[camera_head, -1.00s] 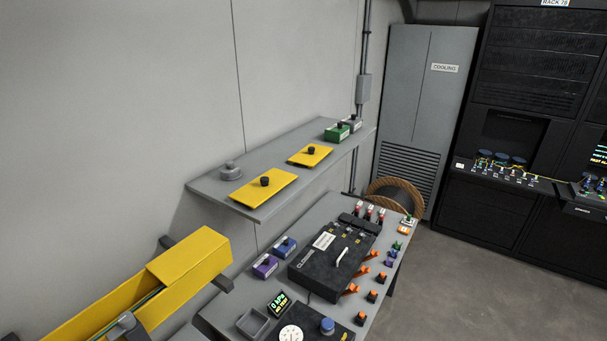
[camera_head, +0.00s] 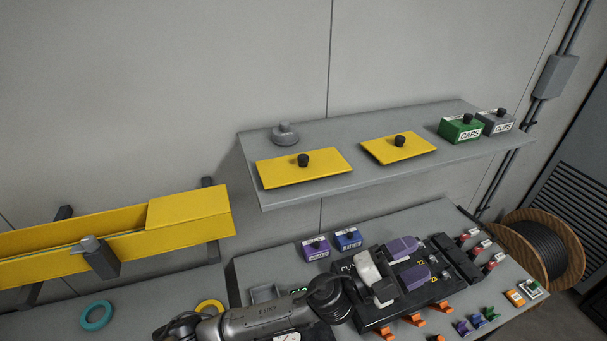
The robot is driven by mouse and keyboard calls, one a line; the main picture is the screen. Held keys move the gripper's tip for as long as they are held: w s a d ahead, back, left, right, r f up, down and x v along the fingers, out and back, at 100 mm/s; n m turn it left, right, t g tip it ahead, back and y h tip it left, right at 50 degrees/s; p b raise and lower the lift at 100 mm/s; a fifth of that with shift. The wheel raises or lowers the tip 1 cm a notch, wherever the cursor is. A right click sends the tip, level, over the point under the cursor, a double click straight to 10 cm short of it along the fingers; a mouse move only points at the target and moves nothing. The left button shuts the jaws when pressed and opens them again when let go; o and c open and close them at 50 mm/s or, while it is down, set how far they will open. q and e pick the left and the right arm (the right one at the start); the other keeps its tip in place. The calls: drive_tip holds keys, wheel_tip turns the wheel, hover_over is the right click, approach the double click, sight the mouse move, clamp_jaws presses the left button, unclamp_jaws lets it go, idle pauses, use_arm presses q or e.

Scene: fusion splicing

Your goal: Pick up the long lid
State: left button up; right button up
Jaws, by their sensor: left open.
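The long lid (camera_head: 328,164) is a flat yellow plate with a black knob. It lies on the left part of the grey wall shelf. A shorter yellow lid (camera_head: 382,150) with a similar knob lies to its right. My right gripper is not in view.
The shelf (camera_head: 290,199) also holds a grey knobbed piece (camera_head: 285,134), a green CAPS box (camera_head: 461,129) and a grey CLIPS box (camera_head: 496,122). A yellow trough (camera_head: 60,242) runs along the wall at left. A cable reel (camera_head: 545,252) stands at right.

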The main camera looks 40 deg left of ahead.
use_arm(q)
drive_tip(key=w+d+r+m+g+h+b, duration=0.15)
drive_tip(key=d+m+g+h, duration=0.3)
drive_tip(key=m+g, duration=0.5)
drive_tip(key=m+g+y+b, duration=0.3)
drive_tip(key=g+y+b, duration=0.15)
drive_tip(key=y, duration=1.55)
approach(303, 157)
drive_tip(key=f, duration=0.2)
drive_tip(key=shift+w+a+f+p, duration=0.1)
drive_tip(key=shift+a+f+p, duration=0.2)
drive_tip(key=shift+f, duration=0.1)
drive_tip(key=shift+x, duration=0.85)
drive_tip(key=p+x, duration=0.1)
drive_tip(key=x, duration=0.1)
drive_tip(key=p+x, duration=0.1)
drive_tip(key=x, duration=0.1)
drive_tip(key=shift+w+d, duration=0.1)
drive_tip(key=shift+w, duration=0.25)
drive_tip(key=shift+w+f+p, duration=0.15)
drive_tip(key=shift+f+p, duration=0.2)
drive_tip(key=shift+f, duration=0.15)
drive_tip(key=shift+c, duration=0.2)
